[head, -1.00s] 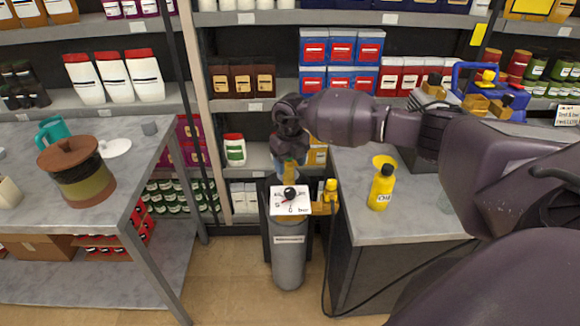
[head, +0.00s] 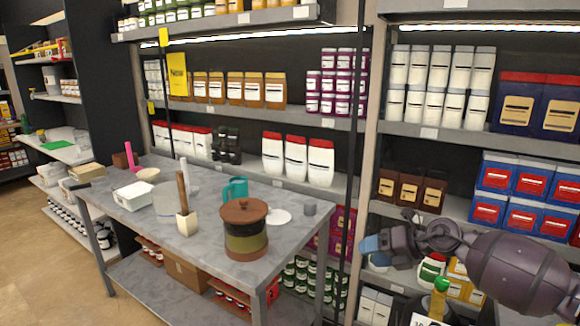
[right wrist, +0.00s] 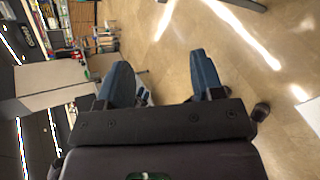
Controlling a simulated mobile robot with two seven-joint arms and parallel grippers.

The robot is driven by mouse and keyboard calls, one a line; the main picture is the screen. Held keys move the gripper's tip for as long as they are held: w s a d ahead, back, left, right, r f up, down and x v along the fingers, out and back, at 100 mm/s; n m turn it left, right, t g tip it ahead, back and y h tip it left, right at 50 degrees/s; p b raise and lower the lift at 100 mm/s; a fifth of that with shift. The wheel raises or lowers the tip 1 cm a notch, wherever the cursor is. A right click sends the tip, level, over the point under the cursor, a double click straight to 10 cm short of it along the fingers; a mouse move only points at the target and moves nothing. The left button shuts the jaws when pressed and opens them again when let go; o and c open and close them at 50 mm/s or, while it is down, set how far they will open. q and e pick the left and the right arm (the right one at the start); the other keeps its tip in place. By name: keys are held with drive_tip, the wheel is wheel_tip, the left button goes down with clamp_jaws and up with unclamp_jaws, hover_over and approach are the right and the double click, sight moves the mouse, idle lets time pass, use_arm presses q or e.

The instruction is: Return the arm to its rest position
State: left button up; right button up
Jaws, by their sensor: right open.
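My right gripper (head: 374,247) shows at the right of the head view, in front of the shelves and clear of the table on the left. In the right wrist view its two blue fingers (right wrist: 162,82) stand apart with nothing between them. Beyond them are tan floor and blurred shelves. Just below the gripper in the head view, at the bottom edge, the vacuum pump shows only in part, with a white gauge face (head: 428,320) and a green-topped yellow part (head: 440,287). My left gripper is not in view.
A grey table (head: 215,262) on the left carries a lidded pot (head: 245,232), a teal mug (head: 237,189), a white tray (head: 134,196) and a block with a stick (head: 186,222). Stocked shelves (head: 290,187) stand behind. Floor (head: 60,285) is open at lower left.

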drive_tip(key=s+a+r+m+t+y, duration=0.25)
drive_tip(key=a+m+t, duration=0.25)
drive_tip(key=m+t, duration=0.6)
drive_tip(key=s+d+f+m+g+h, duration=0.1)
drive_tip(key=s+d+f+m+h, duration=0.4)
drive_tip(key=s+f+m, duration=0.6)
drive_tip(key=s+d+f+m+g+h, duration=0.2)
drive_tip(key=s+d+f+m+h, duration=0.4)
drive_tip(key=s+f+m, duration=0.6)
drive_tip(key=shift+s+d+h, duration=0.2)
drive_tip(key=shift+s+h, duration=0.25)
drive_tip(key=shift+h, duration=0.1)
drive_tip(key=s+f, duration=0.1)
drive_tip(key=s, duration=0.1)
drive_tip(key=s+f+m+g, duration=0.1)
drive_tip(key=s+f, duration=0.1)
drive_tip(key=s, duration=0.1)
drive_tip(key=s+d+f+g+h, duration=0.1)
drive_tip(key=s+f, duration=0.1)
drive_tip(key=s, duration=0.1)
drive_tip(key=shift+c, duration=0.2)
